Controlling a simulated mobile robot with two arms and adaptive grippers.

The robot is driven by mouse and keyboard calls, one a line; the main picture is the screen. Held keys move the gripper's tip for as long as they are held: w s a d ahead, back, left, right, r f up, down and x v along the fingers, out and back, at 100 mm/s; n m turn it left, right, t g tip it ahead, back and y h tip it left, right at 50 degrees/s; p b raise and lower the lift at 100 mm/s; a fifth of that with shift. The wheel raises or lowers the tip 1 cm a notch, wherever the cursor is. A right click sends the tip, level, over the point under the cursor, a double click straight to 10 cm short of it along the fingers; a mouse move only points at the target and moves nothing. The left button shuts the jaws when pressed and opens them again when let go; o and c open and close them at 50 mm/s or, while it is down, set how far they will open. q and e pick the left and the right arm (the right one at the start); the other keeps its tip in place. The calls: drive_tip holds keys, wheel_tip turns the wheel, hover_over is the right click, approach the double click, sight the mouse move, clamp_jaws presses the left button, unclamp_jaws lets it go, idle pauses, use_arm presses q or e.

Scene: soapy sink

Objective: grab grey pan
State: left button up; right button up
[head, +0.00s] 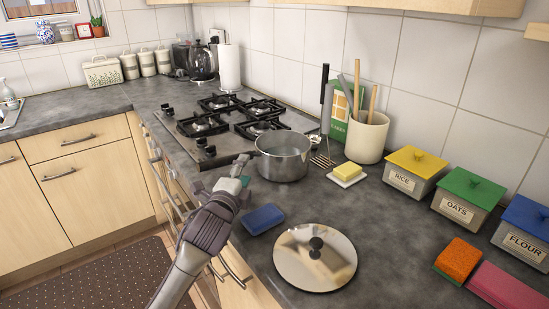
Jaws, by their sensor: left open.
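The grey pan (284,163) stands upright on the dark worktop, just in front of the hob. It looks empty inside. My left gripper (243,171) is open at the pan's left side, with its fingertips pointing toward the pan wall. A small gap seems to separate them from the pan, but I cannot tell for sure whether a fingertip touches it. The pan's handle cannot be made out clearly near the gripper. My right gripper is not in view.
A utensil pot (366,140) and a spatula (324,115) stand behind. The gas hob (190,143) is at left. Labelled canisters (410,181) line the right wall.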

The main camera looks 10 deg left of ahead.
sight(253, 157)
use_arm(q)
drive_tip(key=w, duration=0.2)
drive_tip(key=w+d, duration=0.1)
drive_tip(key=w+r, duration=0.1)
drive_tip(key=w, duration=0.1)
drive_tip(key=shift+w+d, duration=0.2)
drive_tip(key=shift+w, duration=0.1)
drive_tip(key=shift+w+f, duration=0.15)
drive_tip(key=shift+w, duration=0.1)
drive_tip(key=shift+c, duration=0.3)
clamp_jaws()
